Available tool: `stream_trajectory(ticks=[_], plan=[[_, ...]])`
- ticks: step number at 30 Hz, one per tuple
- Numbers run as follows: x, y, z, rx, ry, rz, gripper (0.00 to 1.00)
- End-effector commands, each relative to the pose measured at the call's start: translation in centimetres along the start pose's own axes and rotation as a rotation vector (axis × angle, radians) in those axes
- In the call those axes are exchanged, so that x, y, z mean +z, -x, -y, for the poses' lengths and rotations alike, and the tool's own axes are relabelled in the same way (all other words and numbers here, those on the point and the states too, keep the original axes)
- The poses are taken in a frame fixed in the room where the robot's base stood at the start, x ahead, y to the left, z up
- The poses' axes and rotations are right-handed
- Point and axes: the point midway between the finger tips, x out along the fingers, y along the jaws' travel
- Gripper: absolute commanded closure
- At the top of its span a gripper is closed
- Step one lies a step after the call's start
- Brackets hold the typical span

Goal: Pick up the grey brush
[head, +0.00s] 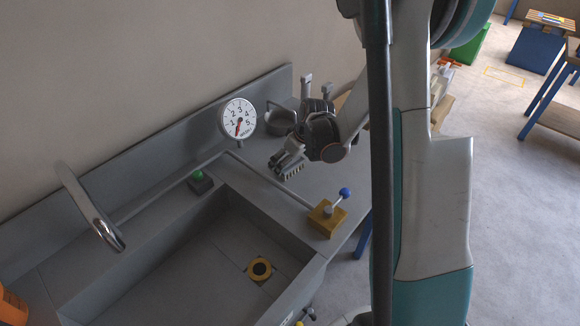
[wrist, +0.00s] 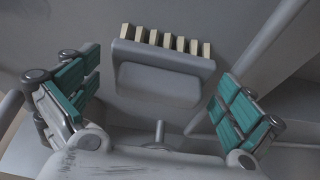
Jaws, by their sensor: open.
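The grey brush (wrist: 160,86) lies on the grey counter in the wrist view, with a row of pale bristle tufts along its far edge. In the head view the brush (head: 291,171) shows just below my gripper (head: 284,158), partly hidden by it. In the wrist view my gripper (wrist: 155,105) is open, with one teal-padded finger on each side of the brush. Gaps show between both fingers and the brush, so neither appears to touch it.
A dial gauge (head: 238,119) and a grey pot (head: 280,121) stand behind. A sink basin with a yellow-ringed drain (head: 259,269) lies in front. A wooden block with a blue-knobbed lever (head: 327,217) and a green button (head: 197,176) sit near its rim.

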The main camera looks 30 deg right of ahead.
Motion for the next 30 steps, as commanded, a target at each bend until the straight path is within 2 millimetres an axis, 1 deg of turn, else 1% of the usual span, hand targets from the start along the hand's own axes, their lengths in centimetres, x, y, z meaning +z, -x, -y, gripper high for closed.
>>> stream_trajectory(ticks=[1, 2, 3, 5, 6, 7, 16, 20, 23, 26, 30], plan=[[0.0, 0.0, 0.0, 0.000, 0.000, 0.000, 0.00], [0.0, 0.1, 0.0, 0.000, 0.000, 0.000, 0.07], [0.0, 0.1, 0.0, 0.000, 0.000, 0.000, 0.16], [0.0, 0.1, 0.0, 0.000, 0.000, 0.000, 0.30], [0.0, 0.1, 0.0, 0.000, 0.000, 0.000, 0.39], [0.0, 0.1, 0.0, 0.000, 0.000, 0.000, 0.43], [0.0, 0.1, 0.0, 0.000, 0.000, 0.000, 0.43], [-0.1, 0.4, 0.0, 0.000, 0.000, 0.000, 0.43], [-0.4, 1.1, 0.0, 0.000, 0.000, 0.000, 0.43], [-0.9, 2.2, 0.0, 0.000, 0.000, 0.000, 0.43], [-1.9, 4.6, 0.0, 0.000, 0.000, 0.000, 0.43]])
